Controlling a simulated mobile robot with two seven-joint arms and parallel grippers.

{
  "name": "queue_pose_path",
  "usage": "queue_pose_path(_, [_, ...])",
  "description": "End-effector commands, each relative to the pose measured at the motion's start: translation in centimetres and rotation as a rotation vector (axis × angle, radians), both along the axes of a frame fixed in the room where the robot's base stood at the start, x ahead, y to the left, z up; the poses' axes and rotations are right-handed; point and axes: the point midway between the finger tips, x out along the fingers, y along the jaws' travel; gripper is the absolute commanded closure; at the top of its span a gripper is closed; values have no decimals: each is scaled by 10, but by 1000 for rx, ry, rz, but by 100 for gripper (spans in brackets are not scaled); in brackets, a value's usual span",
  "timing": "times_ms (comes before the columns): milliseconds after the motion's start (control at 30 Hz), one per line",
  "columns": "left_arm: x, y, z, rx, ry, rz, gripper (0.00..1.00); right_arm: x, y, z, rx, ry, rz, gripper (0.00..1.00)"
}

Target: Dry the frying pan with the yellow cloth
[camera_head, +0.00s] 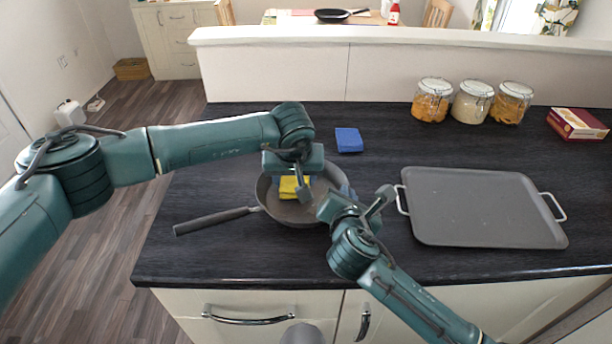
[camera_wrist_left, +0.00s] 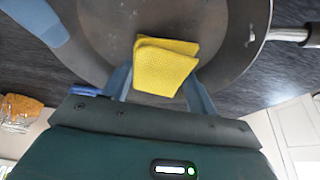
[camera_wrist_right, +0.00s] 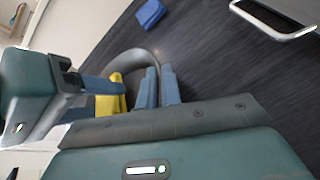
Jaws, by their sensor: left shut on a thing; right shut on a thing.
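The dark frying pan (camera_head: 272,208) stands on the black worktop with its handle pointing left. My left gripper (camera_head: 298,182) is above the pan, shut on the folded yellow cloth (camera_head: 289,188). In the left wrist view the cloth (camera_wrist_left: 166,66) sits between the fingertips over the grey pan floor (camera_wrist_left: 105,25); I cannot tell whether it touches. My right gripper (camera_head: 328,203) is at the pan's right side. In the right wrist view its blue fingers (camera_wrist_right: 160,88) are shut on the pan rim (camera_wrist_right: 140,52). The right arm hides part of the pan's right side.
A blue sponge (camera_head: 349,140) lies behind the pan. A grey tray (camera_head: 480,205) with two handles lies to the right. Several glass jars (camera_head: 472,102) and a red box (camera_head: 578,124) stand along the back wall. The worktop left of the pan is clear.

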Motion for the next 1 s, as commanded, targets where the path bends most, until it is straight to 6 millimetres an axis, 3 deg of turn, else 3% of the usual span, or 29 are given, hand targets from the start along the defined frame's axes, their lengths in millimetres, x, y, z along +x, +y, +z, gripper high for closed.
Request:
queue_pose_path(367, [-11, 8, 1, -5, 2, -2, 68, 0, -1, -4, -6, 9, 0, 100])
queue_pose_path(733, [-34, 7, 0, -5, 3, -3, 68, 0, -1, -4, -7, 10, -2, 100])
queue_pose_path(1000, [-33, 1, -1, -6, 3, -3, 68, 0, -1, -4, -7, 10, -2, 100])
